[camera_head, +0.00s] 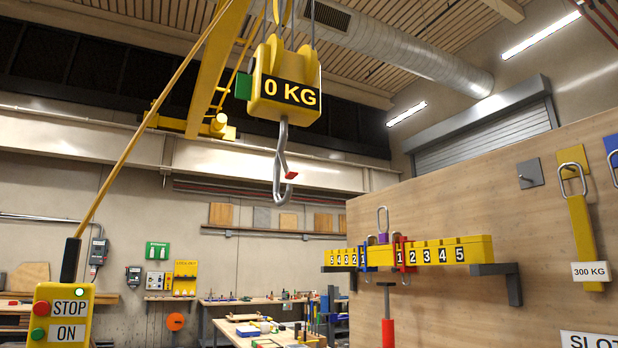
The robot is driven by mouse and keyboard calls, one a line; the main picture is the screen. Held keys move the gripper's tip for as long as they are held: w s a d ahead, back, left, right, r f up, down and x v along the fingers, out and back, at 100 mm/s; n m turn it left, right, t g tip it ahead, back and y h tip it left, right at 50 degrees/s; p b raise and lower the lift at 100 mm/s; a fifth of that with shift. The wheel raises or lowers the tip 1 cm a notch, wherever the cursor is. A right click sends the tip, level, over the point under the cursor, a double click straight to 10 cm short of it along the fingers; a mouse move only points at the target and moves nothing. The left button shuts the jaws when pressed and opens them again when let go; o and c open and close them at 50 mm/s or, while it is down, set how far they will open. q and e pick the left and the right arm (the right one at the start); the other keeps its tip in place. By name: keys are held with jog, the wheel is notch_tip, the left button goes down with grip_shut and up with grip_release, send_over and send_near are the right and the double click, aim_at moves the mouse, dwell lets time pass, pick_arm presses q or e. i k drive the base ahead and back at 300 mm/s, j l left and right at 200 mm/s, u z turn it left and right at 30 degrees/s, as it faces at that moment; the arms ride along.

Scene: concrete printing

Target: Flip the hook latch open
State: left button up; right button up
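A grey metal hook (279,185) hangs from a yellow crane block (286,85) marked "0 KG", high in the upper middle of the head view. The hook is empty. A small red latch tab (291,175) sits at the hook's opening, by its tip. At this size I cannot tell for sure whether the latch is open or closed. A green box (243,86) is fixed to the block's left side. Neither of my grippers shows in the view.
A yellow STOP/ON pendant (62,314) hangs at lower left. A wooden panel (540,190) at right carries a numbered yellow beam (440,252) on a bracket and a yellow "300 KG" bar (585,240). Workbenches stand behind. The air around the hook looks clear.

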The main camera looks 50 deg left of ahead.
aim_at(288, 175)
jog(key=u, duration=1.65)
jog(key=i+u, duration=0.2)
jog(key=u, duration=0.3)
jog(key=i+l+u, duration=0.15)
jog(key=u, duration=0.3)
jog(key=i+l+u, duration=0.1)
jog(key=i+l, duration=0.2)
jog(key=i+l+u, duration=0.1)
jog(key=i+l, duration=0.15)
jog(key=l, duration=0.25)
jog(key=i+l+u, duration=0.1)
jog(key=i+l, duration=0.15)
jog(key=l, duration=0.2)
